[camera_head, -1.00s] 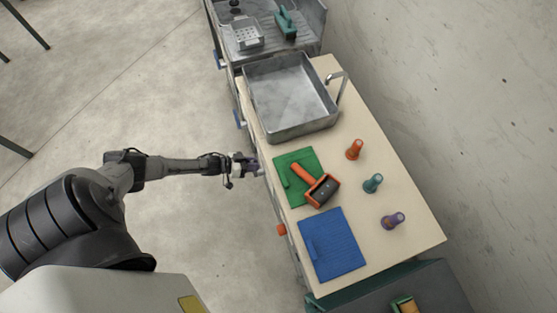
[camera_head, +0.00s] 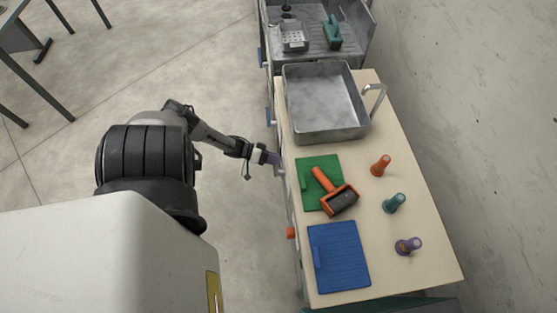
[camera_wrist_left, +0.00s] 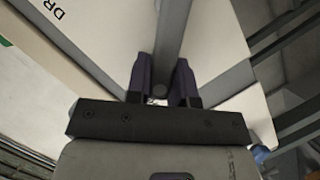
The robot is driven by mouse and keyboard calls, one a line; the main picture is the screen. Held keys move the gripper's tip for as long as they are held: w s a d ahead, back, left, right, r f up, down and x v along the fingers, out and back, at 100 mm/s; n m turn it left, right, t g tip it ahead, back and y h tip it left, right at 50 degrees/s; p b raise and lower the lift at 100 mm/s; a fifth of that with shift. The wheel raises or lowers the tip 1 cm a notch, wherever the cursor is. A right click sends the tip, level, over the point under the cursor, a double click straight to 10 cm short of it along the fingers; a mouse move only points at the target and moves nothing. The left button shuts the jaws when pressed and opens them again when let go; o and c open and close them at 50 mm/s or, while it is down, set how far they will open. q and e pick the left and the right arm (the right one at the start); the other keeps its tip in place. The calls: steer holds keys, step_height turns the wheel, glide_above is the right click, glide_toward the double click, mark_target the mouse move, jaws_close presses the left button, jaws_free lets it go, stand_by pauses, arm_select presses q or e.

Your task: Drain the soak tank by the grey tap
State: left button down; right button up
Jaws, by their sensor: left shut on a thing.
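The soak tank, a grey metal basin (camera_head: 322,135), is set in the pale worktop in the head view. I cannot tell the water level in it. My left gripper (camera_head: 276,159) is at the worktop's front edge, below and left of the tank. In the left wrist view its two dark fingers (camera_wrist_left: 163,90) are shut around a slim grey part, which looks like the grey tap (camera_wrist_left: 160,91). The fingers mostly hide the tap in the head view. A pale panel with the letters "DR" (camera_wrist_left: 55,8) is beside it. My right gripper is not in view.
An orange knob (camera_head: 291,233) and a blue one (camera_head: 269,117) sit on the same front edge.

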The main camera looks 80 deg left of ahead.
arm_select(q)
steer(key=shift+f, duration=0.1)
steer(key=c, duration=1)
jaws_free()
steer(key=shift+s, duration=0.1)
steer(key=p+v, duration=0.1)
steer(key=v, duration=1.2)
steer(key=shift+s+a+r, duration=0.2)
steer(key=shift+s+r, duration=0.05)
